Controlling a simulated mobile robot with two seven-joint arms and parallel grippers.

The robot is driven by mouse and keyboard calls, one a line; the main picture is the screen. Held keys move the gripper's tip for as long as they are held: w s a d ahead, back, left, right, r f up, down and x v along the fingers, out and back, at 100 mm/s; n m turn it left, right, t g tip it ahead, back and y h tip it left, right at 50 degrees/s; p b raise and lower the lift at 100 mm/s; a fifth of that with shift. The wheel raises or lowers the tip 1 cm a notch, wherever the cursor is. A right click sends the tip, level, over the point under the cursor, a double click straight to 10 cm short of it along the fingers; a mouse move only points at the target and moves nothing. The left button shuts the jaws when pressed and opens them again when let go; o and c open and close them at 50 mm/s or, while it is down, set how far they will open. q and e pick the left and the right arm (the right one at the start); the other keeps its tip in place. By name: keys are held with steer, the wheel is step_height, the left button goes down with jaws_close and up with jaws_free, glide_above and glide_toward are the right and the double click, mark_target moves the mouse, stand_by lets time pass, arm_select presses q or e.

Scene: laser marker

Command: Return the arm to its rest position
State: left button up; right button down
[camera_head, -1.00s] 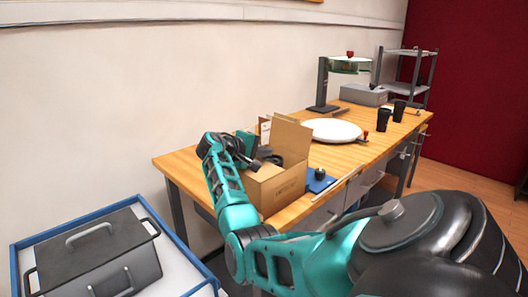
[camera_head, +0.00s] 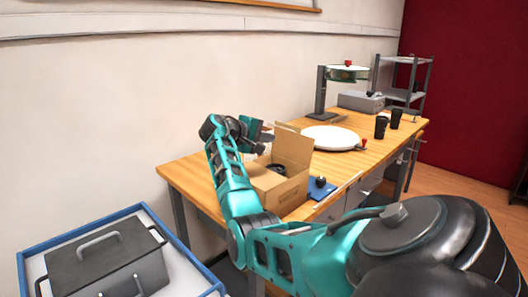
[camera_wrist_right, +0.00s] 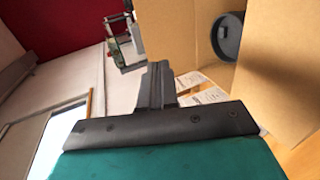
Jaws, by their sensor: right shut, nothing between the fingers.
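My right arm is teal and dark grey and reaches from the lower right over the near left end of the wooden workbench (camera_head: 188,172). My right gripper (camera_head: 262,132) is raised just above and behind the open cardboard box (camera_head: 278,192). In the right wrist view the gripper (camera_wrist_right: 158,78) shows its dark fingers together with nothing between them. The box's brown flaps (camera_wrist_right: 285,60) fill the right of that view, with a dark round object (camera_wrist_right: 228,38) by them. My left gripper does not show.
A blue-rimmed cart with a grey lidded metal box (camera_head: 110,262) stands at the lower left. A shelf (camera_head: 402,85) stands at the back.

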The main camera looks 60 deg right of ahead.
step_height(320, 180, up, 8)
steer(key=shift+d, duration=0.25)
steer(key=shift+f, duration=0.1)
steer(key=s+a+f+n+t+y, duration=0.2)
steer(key=a+f+n+t+y, duration=0.35)
steer(key=a+f, duration=1.8)
steer(key=s+a+f+t+y, duration=0.1)
steer(key=s+a+f+y, duration=0.3)
steer(key=s+a, duration=0.7)
steer(key=s+a+f+y, duration=0.4)
steer(key=s+a, duration=0.5)
steer(key=a, duration=0.4)
steer(key=w+a+f+t+y, duration=0.2)
steer(key=w+a+f+t, duration=0.1)
steer(key=w+f+t, duration=0.4)
steer(key=shift+w+a+f, duration=0.15)
steer(key=shift+w+f, duration=0.3)
steer(key=shift+f, duration=0.45)
